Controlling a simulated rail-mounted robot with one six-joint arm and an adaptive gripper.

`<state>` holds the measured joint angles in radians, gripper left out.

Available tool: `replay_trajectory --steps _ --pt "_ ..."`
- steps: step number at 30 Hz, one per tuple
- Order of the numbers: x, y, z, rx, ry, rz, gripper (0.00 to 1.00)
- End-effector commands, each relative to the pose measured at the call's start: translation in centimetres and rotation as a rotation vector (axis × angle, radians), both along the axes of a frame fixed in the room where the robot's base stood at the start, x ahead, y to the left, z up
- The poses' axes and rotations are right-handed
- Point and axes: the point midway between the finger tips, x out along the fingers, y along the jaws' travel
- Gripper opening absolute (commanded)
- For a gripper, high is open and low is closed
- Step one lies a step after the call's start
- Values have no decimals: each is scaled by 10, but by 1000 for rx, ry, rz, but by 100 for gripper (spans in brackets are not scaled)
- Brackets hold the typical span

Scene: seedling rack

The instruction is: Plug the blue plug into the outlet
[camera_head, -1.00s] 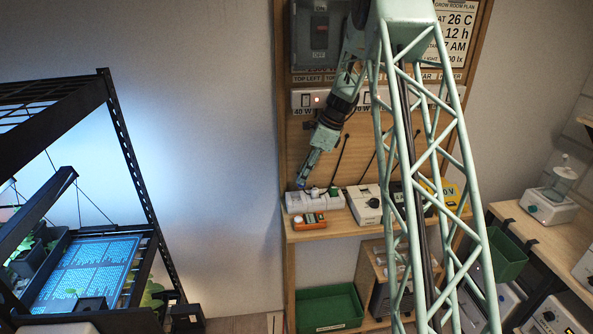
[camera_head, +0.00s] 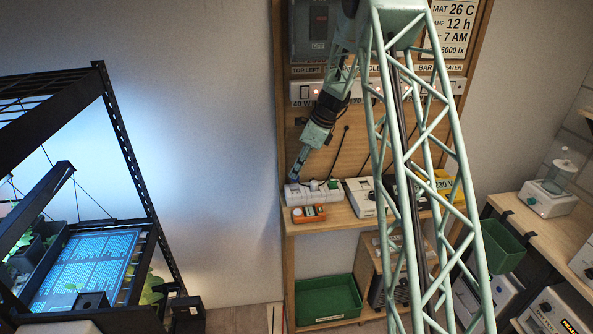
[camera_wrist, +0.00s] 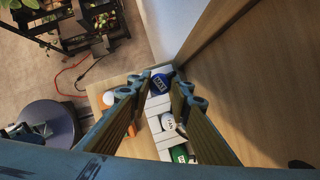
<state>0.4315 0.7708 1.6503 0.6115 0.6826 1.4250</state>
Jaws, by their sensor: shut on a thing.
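The blue plug (camera_wrist: 161,83), with a white label, is between the tips of my gripper (camera_wrist: 162,88) in the wrist view. My gripper is shut on it. The plug is over the far end of the white outlet strip (camera_wrist: 153,106); I cannot tell whether its pins are in a socket. A white plug (camera_wrist: 169,121) and a green plug (camera_wrist: 180,154) are on the same strip. In the head view, my gripper (camera_head: 294,178) points down at the left end of the outlet strip (camera_head: 305,197), and the blue plug is too small to make out clearly.
An orange device (camera_head: 308,213) lies in front of the strip on the wooden shelf (camera_head: 340,222). A white box (camera_head: 362,198) stands right of the strip. A green bin (camera_head: 330,299) is below. In the wrist view, a wooden panel (camera_wrist: 240,60) rises close at the right.

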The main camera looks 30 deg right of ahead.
Motion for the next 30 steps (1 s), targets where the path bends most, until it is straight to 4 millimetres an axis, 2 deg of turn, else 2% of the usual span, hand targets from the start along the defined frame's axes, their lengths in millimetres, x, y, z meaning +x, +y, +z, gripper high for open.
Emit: replay_trajectory --steps 30 --pt "0 0 -47 0 0 1 7"
